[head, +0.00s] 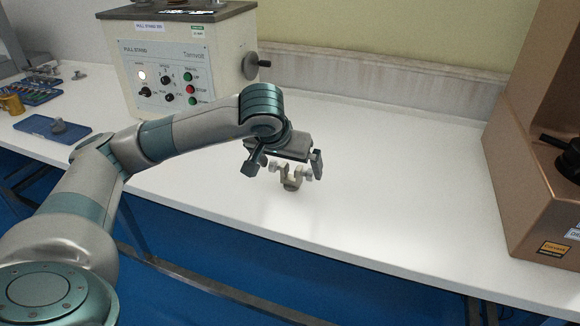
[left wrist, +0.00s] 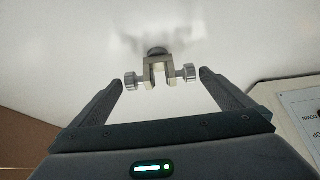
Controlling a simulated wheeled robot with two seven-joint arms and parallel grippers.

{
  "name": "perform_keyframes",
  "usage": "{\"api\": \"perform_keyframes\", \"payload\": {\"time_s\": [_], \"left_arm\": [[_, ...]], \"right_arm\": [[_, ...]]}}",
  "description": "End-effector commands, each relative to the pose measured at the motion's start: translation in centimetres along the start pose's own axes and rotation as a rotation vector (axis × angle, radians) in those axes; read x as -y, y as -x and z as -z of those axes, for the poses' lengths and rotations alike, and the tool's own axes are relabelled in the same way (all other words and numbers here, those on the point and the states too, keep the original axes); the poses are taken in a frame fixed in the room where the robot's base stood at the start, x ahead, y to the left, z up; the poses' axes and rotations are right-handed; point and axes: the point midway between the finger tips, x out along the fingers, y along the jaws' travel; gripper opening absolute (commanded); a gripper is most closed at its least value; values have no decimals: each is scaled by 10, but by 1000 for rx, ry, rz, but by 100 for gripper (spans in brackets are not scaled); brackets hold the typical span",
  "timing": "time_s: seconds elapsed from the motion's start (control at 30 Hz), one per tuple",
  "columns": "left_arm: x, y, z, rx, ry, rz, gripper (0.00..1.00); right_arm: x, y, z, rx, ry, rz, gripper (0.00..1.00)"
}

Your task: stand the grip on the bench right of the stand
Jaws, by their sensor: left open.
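The grip (head: 292,180) is a small pale metal fork with a knob on each side. It is on the white bench (head: 400,190), to the right of the stand (head: 185,70), a cream box labelled PULL STAND. My left gripper (head: 285,165) is open right by the grip. In the left wrist view the grip (left wrist: 158,72) appears just beyond and between the two open fingers (left wrist: 160,92), with a gap on either side. It looks upright, its fork opening uppermost. My right gripper is not in view.
A brown machine (head: 530,140) stands at the right end of the bench. A blue tray (head: 45,128) with a small grey part and a brass piece (head: 12,104) are at the left. The bench between the grip and the brown machine is clear.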

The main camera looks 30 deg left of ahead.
Motion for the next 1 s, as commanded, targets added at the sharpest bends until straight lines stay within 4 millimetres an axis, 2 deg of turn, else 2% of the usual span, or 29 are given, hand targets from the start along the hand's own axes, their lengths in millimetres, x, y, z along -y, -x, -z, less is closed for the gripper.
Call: {"api": "perform_keyframes", "payload": {"time_s": [0.5, 0.7, 1.0], "left_arm": [[0, 88, 2, -5, 0, -2, 100], [0, 104, 0, -1, 0, -1, 100], [0, 106, 0, -1, 0, 0, 100]], "right_arm": [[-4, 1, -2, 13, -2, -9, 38], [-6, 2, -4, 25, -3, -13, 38], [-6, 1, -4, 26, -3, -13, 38]]}}
